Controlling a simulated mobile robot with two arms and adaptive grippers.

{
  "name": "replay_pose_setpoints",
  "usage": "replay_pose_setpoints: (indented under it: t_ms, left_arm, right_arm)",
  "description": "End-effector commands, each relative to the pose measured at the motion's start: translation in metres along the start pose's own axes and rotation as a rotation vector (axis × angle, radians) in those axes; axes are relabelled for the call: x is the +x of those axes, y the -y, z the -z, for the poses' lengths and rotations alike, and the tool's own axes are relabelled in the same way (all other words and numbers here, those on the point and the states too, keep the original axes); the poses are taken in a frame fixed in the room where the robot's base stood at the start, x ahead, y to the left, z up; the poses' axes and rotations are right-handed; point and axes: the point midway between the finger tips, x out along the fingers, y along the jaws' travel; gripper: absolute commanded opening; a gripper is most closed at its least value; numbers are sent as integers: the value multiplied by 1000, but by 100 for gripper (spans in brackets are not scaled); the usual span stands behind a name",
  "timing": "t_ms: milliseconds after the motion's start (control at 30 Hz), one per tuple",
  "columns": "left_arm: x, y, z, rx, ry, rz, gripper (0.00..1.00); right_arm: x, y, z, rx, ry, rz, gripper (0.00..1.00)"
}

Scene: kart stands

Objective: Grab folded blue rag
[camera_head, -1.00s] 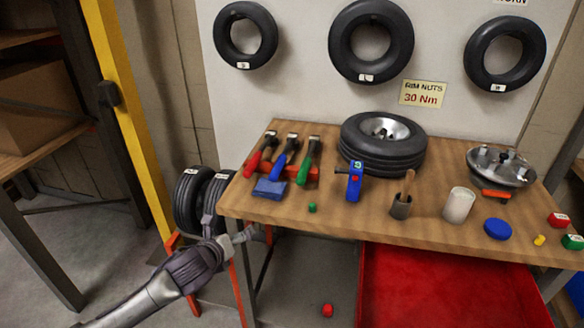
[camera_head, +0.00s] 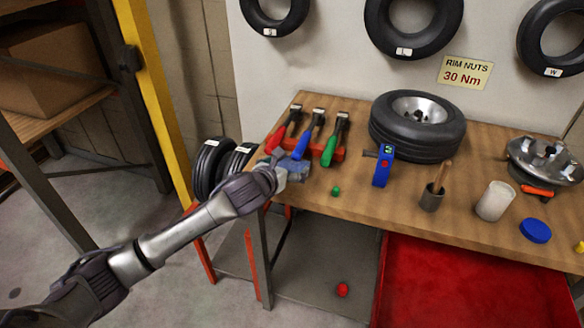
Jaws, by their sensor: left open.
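The folded blue rag (camera_head: 301,165) lies near the left front corner of the wooden workbench (camera_head: 350,195). It is in front of the tools with red, blue and green handles. My left gripper (camera_head: 285,168) is at the rag and hides part of it. The gripper is open; I cannot tell whether its fingers touch the rag. My right gripper is not in view.
The tools (camera_head: 316,136) rest in a red holder behind the rag. A small green cap (camera_head: 335,190) and a blue gauge tool (camera_head: 383,165) stand to the right. A mounted tire (camera_head: 417,135) sits behind. Two tires (camera_head: 209,168) stand left of the bench.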

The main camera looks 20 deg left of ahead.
Motion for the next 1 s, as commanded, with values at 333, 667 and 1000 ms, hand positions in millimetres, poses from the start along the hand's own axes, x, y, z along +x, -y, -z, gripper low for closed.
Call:
replay_pose_setpoints:
  t_ms: [333,667,1000]
  left_arm:
    - [44,0,4,-2,-1,-1,100]
    - [47,0,4,-1,0,0,93]
    - [47,0,5,-1,-1,0,64]
  right_arm:
    - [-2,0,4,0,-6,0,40]
    - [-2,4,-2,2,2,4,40]
    - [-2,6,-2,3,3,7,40]
